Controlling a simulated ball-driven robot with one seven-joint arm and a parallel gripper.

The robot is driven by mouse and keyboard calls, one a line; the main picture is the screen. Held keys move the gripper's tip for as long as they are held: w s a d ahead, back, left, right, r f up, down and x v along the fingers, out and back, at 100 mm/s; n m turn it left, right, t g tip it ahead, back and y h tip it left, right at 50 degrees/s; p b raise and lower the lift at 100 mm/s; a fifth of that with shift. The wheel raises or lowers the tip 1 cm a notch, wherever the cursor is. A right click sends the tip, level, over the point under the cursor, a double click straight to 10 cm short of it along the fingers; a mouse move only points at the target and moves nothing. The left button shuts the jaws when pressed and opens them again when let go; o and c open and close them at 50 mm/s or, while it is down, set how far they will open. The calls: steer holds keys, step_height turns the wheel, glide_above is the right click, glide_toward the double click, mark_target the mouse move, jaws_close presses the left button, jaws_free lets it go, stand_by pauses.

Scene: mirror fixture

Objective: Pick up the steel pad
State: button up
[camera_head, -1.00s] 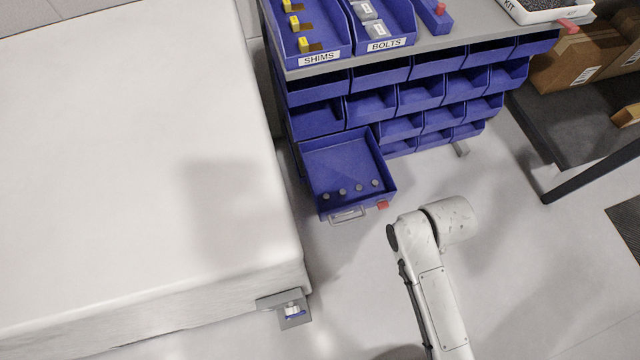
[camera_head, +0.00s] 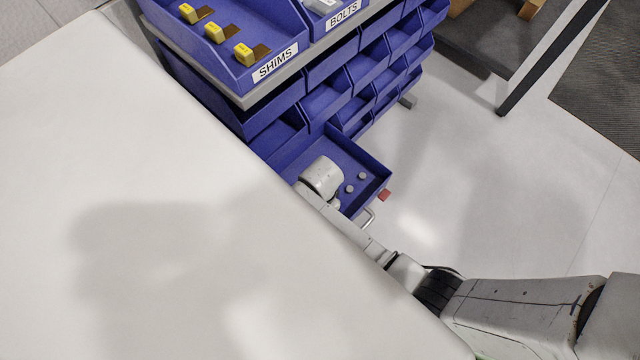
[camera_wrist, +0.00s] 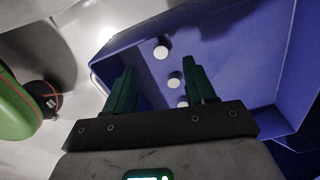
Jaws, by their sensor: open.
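Small round grey steel pads (camera_head: 362,176) lie in a row in the open blue drawer (camera_head: 373,198). Two show clearly in the head view, and a third is partly behind my arm. In the wrist view, three pads (camera_wrist: 174,79) show as pale discs on the drawer floor (camera_wrist: 225,50), in and just beyond the gap between my fingers. My gripper (camera_wrist: 159,66) is open with two green fingers and holds nothing. In the head view, my arm reaches over the drawer's near left part and the gripper is hidden.
A large white covered surface (camera_head: 150,220) borders the drawer on the left. Above the drawer stands a rack of blue bins (camera_head: 330,95), with a SHIMS bin (camera_head: 285,52) on top. A red tab (camera_head: 384,195) sits at the drawer's corner.

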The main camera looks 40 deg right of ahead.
steer(key=f+b, duration=0.1)
steer(key=f, duration=0.1)
steer(key=f+b, duration=0.1)
steer(key=f, duration=0.1)
steer(key=f+b, duration=0.1)
steer(key=f, duration=0.1)
steer(key=shift+d+f, duration=0.3)
steer(key=shift+f, duration=0.1)
steer(key=shift+c, duration=0.3)
jaws_close()
